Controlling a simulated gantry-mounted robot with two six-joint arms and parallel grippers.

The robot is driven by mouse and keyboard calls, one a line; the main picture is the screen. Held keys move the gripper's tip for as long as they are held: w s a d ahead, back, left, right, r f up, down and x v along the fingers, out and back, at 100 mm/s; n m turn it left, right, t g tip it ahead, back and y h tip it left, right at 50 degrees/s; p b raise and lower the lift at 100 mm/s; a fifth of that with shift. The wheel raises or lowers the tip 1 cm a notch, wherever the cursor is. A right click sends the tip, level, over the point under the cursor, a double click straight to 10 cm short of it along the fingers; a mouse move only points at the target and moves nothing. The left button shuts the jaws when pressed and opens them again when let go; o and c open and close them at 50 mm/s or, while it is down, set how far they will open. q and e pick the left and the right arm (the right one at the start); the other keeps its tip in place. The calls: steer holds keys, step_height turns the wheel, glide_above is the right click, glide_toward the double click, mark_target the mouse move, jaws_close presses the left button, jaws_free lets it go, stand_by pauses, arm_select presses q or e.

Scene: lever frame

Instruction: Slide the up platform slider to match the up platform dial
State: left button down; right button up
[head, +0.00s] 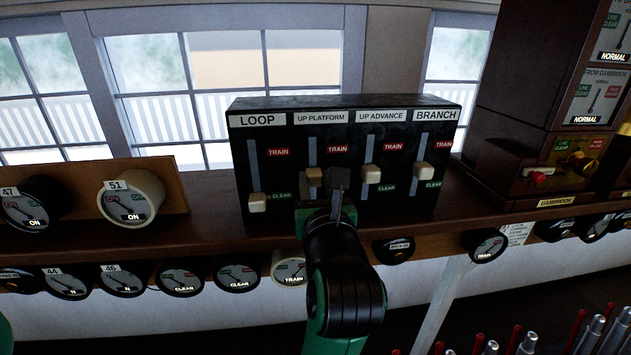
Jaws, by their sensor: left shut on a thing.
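A black box (245,125) on the shelf carries sliders labelled LOOP, UP PLATFORM, UP ADVANCE and BRANCH. Each has a slot with TRAIN above and CLEAR below. The up platform slider (314,177) is a tan knob about midway down its slot. My left gripper (325,188), dark-fingered, reaches up from below and is shut on this knob. Its fingers and wrist hide the knob's right side and the CLEAR label there. A dial reading TRAIN (290,269) sits below the box, partly behind my arm; I cannot tell whether it is the up platform dial. My right gripper is not in view.
The loop slider (257,203) is low, the up advance slider (372,174) about midway, and the branch slider (424,171) somewhat higher. A wooden cabinet (500,125) stands at right. Several dials line the shelf front. Lever tops (530,342) rise at the lower right.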

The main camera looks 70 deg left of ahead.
arm_select(q)
step_height(320, 180, down, 5)
steer(key=b, duration=0.3)
steer(key=shift+f, duration=0.1)
steer(key=c, duration=0.5)
jaws_free()
steer(key=b, duration=0.3)
glide_toward(313, 194)
steer(key=v, duration=0.5)
steer(key=shift+s+d, duration=0.15)
steer(key=shift+d, duration=0.15)
